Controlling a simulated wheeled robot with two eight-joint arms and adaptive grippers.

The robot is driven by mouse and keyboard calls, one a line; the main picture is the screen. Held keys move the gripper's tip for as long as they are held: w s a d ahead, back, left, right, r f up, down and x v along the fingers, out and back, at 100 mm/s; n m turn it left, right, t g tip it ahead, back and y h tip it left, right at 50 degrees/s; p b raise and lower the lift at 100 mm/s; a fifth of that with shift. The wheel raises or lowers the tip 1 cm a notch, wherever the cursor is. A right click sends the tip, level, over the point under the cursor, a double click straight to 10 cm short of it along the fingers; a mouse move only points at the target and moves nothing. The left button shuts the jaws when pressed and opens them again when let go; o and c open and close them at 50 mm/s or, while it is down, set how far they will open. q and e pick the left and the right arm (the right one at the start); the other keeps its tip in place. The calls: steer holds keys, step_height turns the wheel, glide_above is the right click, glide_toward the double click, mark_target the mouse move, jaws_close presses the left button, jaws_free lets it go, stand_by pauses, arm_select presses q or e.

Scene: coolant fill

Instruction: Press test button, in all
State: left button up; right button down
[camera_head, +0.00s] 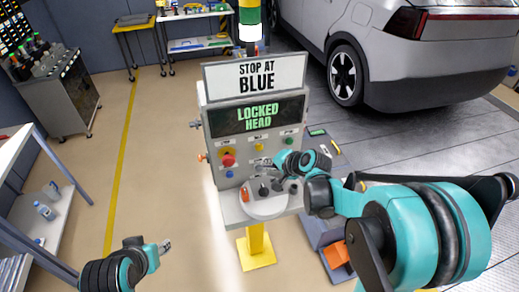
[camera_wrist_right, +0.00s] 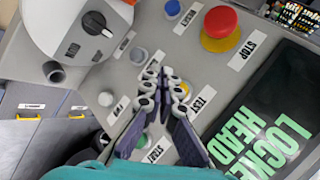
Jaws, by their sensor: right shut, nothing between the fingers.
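The grey control panel (camera_head: 216,140) stands in the middle of the head view, with a screen (camera_head: 257,117) reading "LOCKED HEAD". A yellow button (camera_head: 259,147) sits below the screen. In the right wrist view the "TEST" label (camera_wrist_right: 203,100) is beside my fingers, which partly hide the button next to it. My right gripper (camera_head: 262,163) is shut and empty, its fingertips (camera_wrist_right: 165,75) close in front of the panel; contact cannot be told. My left gripper (camera_head: 166,246) is low at the left, away from the panel; its opening is too small to judge.
A red stop button (camera_head: 228,160) on yellow, a green button (camera_head: 290,141) and a blue button (camera_head: 229,174) share the panel. A round grey unit with a black knob (camera_head: 264,190) projects below. A car (camera_head: 400,50) stands behind.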

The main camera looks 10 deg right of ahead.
mark_target(262, 152)
steer(key=shift+w+a, duration=0.1)
steer(key=shift+w, duration=2.35)
steer(key=shift+w+b, duration=0.1)
steer(key=shift+b, duration=0.2)
steer(key=shift+w, duration=0.3)
steer(key=shift+w, duration=0.5)
steer(key=shift+s, duration=0.95)
steer(key=shift+s, duration=2.5)
